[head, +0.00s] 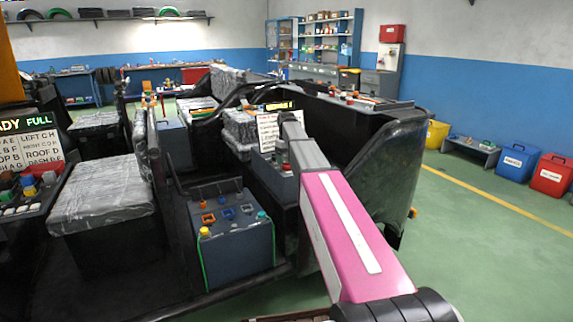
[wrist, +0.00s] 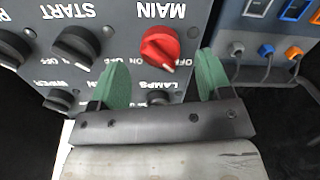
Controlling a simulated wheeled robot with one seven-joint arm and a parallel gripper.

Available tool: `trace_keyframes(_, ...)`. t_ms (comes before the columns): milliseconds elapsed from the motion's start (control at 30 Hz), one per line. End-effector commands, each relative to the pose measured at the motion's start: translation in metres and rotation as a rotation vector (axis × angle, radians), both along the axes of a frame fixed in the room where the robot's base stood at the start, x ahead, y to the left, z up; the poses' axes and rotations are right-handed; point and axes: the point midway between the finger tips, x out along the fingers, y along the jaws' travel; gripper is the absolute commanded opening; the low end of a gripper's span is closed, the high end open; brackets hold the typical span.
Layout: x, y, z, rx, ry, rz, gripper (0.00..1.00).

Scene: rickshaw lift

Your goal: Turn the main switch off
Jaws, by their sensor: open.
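The main switch (wrist: 160,47) is a red rotary knob on a grey panel (wrist: 115,18), under an upside-down MAIN label in the wrist view. The white mark on the knob points toward the picture bottom, slightly right. The knob shows in the gap beyond the fingertips, with no clear contact. In the head view my arm reaches to the dash box (head: 272,178), and the knob cannot be made out.
Black START (wrist: 76,46), WIPER (wrist: 60,100) and LAMPS (wrist: 160,98) knobs sit close by on the panel. A battery-like box (head: 232,238) with coloured connectors stands left of my arm. The dark vehicle body (head: 365,135) rises behind it. Green floor (head: 470,240) is clear at right.

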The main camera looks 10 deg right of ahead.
Motion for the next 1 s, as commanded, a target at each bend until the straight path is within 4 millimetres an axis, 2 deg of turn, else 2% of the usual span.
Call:
trace_keyframes(33,0.001,0.0,0.011,0.0,-0.001,0.0,0.71)
trace_keyframes(200,0.001,0.0,0.043,0.0,-0.001,0.0,0.71)
trace_keyframes(400,0.001,0.0,0.069,0.0,0.0,0.001,0.71)
trace_keyframes(600,0.0,0.0,0.077,0.0,0.0,0.001,0.71)
trace_keyframes(1000,0.0,0.0,0.077,0.0,0.0,0.001,0.71)
